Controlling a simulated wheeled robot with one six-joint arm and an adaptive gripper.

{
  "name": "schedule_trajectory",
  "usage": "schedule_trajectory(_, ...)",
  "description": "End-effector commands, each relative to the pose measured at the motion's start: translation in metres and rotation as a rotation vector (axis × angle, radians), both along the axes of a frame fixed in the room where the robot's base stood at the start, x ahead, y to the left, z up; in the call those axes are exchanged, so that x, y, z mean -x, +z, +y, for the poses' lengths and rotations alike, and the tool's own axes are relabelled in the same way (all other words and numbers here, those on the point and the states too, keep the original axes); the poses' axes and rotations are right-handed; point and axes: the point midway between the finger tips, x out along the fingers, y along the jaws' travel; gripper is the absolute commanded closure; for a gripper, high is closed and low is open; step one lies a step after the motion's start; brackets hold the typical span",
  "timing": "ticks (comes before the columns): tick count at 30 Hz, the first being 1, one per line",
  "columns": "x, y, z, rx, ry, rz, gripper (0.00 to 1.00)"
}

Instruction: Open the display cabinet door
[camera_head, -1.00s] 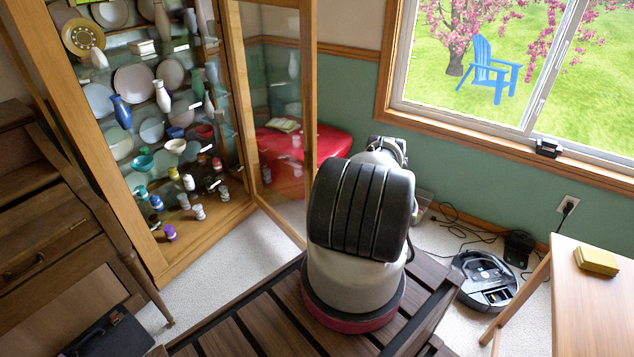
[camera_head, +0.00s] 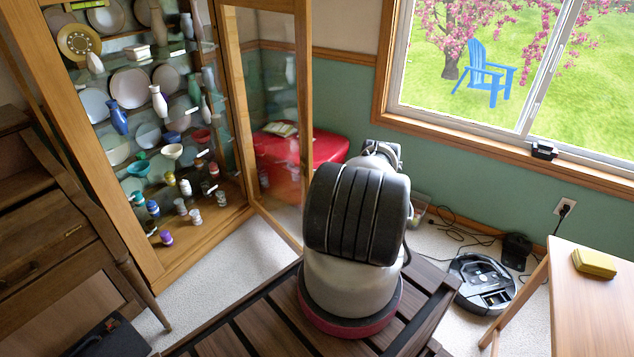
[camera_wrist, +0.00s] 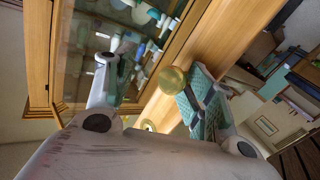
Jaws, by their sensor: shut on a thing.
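The display cabinet (camera_head: 205,246) stands at the left in the head view, with glass shelves of plates, vases and small jars. Its wood-framed glass door (camera_head: 304,120) stands open, swung out toward me on the right. In the wrist view, the door's wooden frame (camera_wrist: 168,103) runs between the fingers of my gripper (camera_wrist: 155,85), and a round brass-coloured knob (camera_wrist: 172,79) sits on it near the right finger. My gripper is shut on the door frame; the exact contact is hard to see. In the head view my arm hides the gripper.
A red-covered surface (camera_head: 325,146) lies behind the door glass. A robot vacuum (camera_head: 480,284) and loose cables lie on the floor at right. A table with a yellow box (camera_head: 594,263) stands at far right. Bare carpet lies before the cabinet.

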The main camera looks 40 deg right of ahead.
Motion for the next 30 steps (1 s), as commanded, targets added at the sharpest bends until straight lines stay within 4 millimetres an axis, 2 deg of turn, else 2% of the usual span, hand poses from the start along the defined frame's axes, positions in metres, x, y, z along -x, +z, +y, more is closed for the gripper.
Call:
schedule_trajectory(1, 0.000, -0.005, 0.003, 0.002, -0.001, 0.009, 0.51)
schedule_trajectory(16, 0.004, -0.008, 0.002, -0.001, -0.001, 0.012, 0.51)
schedule_trajectory(19, 0.013, -0.008, -0.006, -0.001, -0.002, 0.012, 0.51)
schedule_trajectory(25, 0.040, -0.004, -0.034, 0.000, -0.003, 0.004, 0.51)
schedule_trajectory(30, 0.051, -0.002, -0.046, -0.001, 0.000, 0.001, 0.51)
